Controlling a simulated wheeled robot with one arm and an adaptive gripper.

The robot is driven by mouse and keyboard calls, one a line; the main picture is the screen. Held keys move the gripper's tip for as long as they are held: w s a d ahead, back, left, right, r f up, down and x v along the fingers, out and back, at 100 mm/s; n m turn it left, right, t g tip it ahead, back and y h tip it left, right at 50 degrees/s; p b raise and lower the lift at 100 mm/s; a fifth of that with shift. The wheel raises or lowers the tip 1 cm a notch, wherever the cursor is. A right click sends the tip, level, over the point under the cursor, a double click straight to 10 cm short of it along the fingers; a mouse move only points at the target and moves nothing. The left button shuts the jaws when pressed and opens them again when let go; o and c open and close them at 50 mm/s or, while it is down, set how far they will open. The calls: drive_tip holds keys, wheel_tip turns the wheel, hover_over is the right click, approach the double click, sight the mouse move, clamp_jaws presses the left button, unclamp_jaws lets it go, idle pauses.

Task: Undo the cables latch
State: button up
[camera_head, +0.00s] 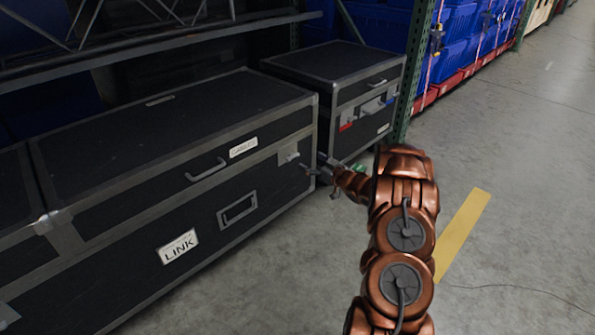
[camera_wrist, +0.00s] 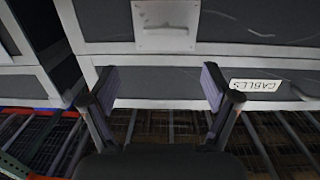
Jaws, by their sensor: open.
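A large black case with grey metal edges (camera_head: 120,125) carries a white label reading CABLES (camera_head: 243,147) on its lid's front. In the wrist view the label (camera_wrist: 256,85) appears upside down, right of my fingers. A pale metal latch plate (camera_head: 288,152) sits right of the label at the lid seam. It also shows at the top centre of the wrist view (camera_wrist: 166,26), ahead of and between my fingers. My gripper (camera_head: 313,168) is open and empty at the case's right front, apart from the latch. Its two fingers (camera_wrist: 160,84) are spread wide.
The case has a lid handle (camera_head: 206,170), a lower recessed handle (camera_head: 237,208) and a LINK label (camera_head: 178,246). A second black case (camera_head: 335,75) stands behind, near a green rack post (camera_head: 412,70). Open floor (camera_head: 520,200) lies to the right.

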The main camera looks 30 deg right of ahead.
sight(295, 158)
drive_tip(key=shift+t+y, duration=0.3)
drive_tip(key=w+b, duration=0.1)
drive_tip(key=w, duration=0.1)
drive_tip(key=w+a+f+b, duration=0.1)
drive_tip(key=w+f+b, duration=0.1)
drive_tip(key=w, duration=0.1)
drive_tip(key=shift+w+a+f, duration=0.2)
drive_tip(key=shift+w+a, duration=0.1)
drive_tip(key=shift+a, duration=0.05)
drive_tip(key=shift+w+a+r+b, duration=0.15)
drive_tip(key=shift+w+b, duration=0.15)
drive_tip(key=shift+w, duration=0.25)
drive_tip(key=shift+c, duration=0.4)
drive_tip(key=c, duration=1.1)
drive_tip(key=shift+o, duration=0.2)
